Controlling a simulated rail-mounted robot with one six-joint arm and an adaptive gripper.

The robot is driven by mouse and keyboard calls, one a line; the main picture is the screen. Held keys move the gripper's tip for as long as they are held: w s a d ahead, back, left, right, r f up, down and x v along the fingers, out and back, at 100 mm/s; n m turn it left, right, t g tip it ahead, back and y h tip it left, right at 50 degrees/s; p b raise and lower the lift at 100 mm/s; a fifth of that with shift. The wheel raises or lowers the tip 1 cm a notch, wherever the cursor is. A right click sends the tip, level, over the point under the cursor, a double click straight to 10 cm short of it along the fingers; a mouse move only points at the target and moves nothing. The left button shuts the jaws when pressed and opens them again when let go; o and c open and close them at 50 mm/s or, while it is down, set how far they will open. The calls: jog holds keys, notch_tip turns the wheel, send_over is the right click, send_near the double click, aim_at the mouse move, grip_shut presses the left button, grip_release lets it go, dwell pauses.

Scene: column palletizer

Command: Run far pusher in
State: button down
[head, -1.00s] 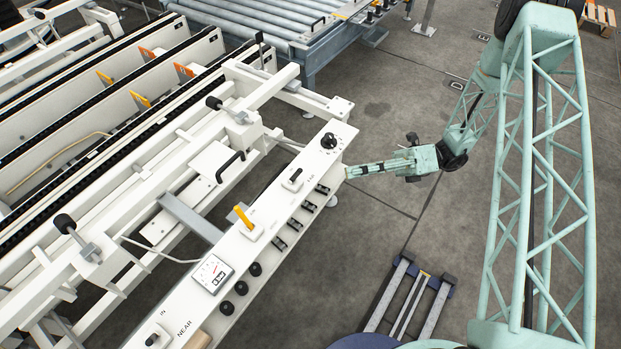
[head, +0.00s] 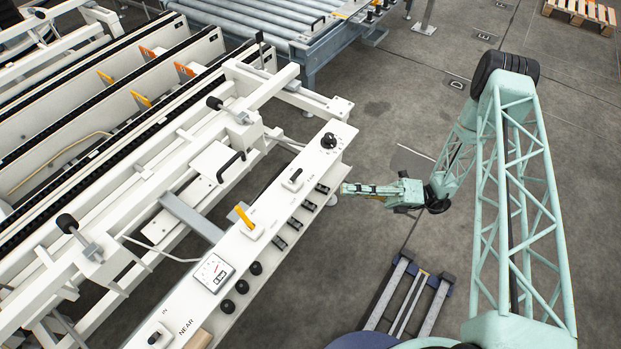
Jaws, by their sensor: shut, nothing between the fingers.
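The white control panel (head: 262,243) runs diagonally beside the conveyor frame. The far switch (head: 293,179), with a small dark lever, sits on its upper part beside small lettering that looks like FAR. A similar near switch (head: 155,337) sits at the bottom end beside the printing NEAR and IN. My gripper (head: 345,188) is shut and empty. In the picture it is just right of the panel's right edge, pointing left, apart from the far switch. Its height over the panel is hard to judge. The pushers cannot be told apart with certainty here.
A roller conveyor (head: 235,20) is at the top. The floor right of the panel is mostly free.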

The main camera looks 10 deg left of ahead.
jog(key=shift+s+f+m+t+y, duration=0.15)
jog(key=shift+f+m+t+y, duration=0.3)
jog(key=shift+f+m, duration=0.6)
jog(key=shift+f+n, duration=0.25)
jog(key=shift+a, duration=0.15)
send_near(296, 175)
jog(key=shift+s+a, duration=1.05)
jog(key=shift+s, duration=1)
jog(key=shift+w+a+r+b, duration=0.75)
jog(key=shift+w+a+r, duration=0.4)
jog(key=shift+a, duration=0.15)
jog(key=shift+w+r+t+h+p, duration=0.1)
jog(key=shift+t+h+p, duration=0.15)
jog(key=shift+p, duration=0.05)
jog(key=shift+a+m, duration=0.1)
jog(key=shift+m, duration=0.3)
